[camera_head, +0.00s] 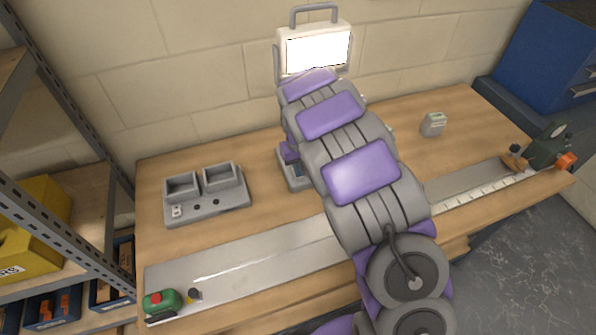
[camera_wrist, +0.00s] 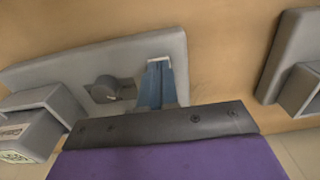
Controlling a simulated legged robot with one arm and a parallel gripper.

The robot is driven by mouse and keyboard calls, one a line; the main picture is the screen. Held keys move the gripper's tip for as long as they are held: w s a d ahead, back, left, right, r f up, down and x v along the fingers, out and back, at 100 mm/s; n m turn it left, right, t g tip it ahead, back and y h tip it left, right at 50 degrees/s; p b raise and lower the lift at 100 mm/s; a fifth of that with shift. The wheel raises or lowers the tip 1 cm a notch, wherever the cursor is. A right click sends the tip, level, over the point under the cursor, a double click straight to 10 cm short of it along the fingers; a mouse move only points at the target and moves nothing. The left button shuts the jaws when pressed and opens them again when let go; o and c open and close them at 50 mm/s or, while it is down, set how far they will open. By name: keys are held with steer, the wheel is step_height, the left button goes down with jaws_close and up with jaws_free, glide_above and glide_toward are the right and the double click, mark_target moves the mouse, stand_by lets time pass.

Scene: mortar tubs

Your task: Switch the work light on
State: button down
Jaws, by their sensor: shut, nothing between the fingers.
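The work light (camera_head: 314,50) stands at the back of the bench against the wall, with a grey carrying handle on top. Its panel shows bright white, as if lit. A grey base plate (camera_head: 296,180) shows partly behind my arm. In the wrist view a grey plate (camera_wrist: 60,72) carries a round grey knob (camera_wrist: 107,88). My gripper (camera_wrist: 160,68) is shut and empty, its blue fingers over the plate just right of the knob. I cannot tell whether they touch the plate. My arm hides most of the gripper and the plate in the head view.
A grey double-compartment tray (camera_head: 207,196) stands left on the bench. A small pale container (camera_head: 432,124) stands at the right. A long metal strip (camera_head: 240,275) runs along the front, with a green device (camera_head: 160,302) at its left end. Shelving stands at the left.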

steer(key=shift+r+p, duration=1.4)
steer(key=shift+r, duration=2)
steer(key=s+d+r+m, duration=0.1)
steer(key=s+d+r, duration=0.3)
steer(key=s+r, duration=0.3)
steer(key=s+d+r+m, duration=0.2)
steer(key=s+d+r, duration=0.2)
steer(key=s, duration=0.6)
steer(key=s+d+r+g, duration=0.1)
steer(key=s+r, duration=0.1)
steer(key=s, duration=2.2)
steer(key=shift+g, duration=0.4)
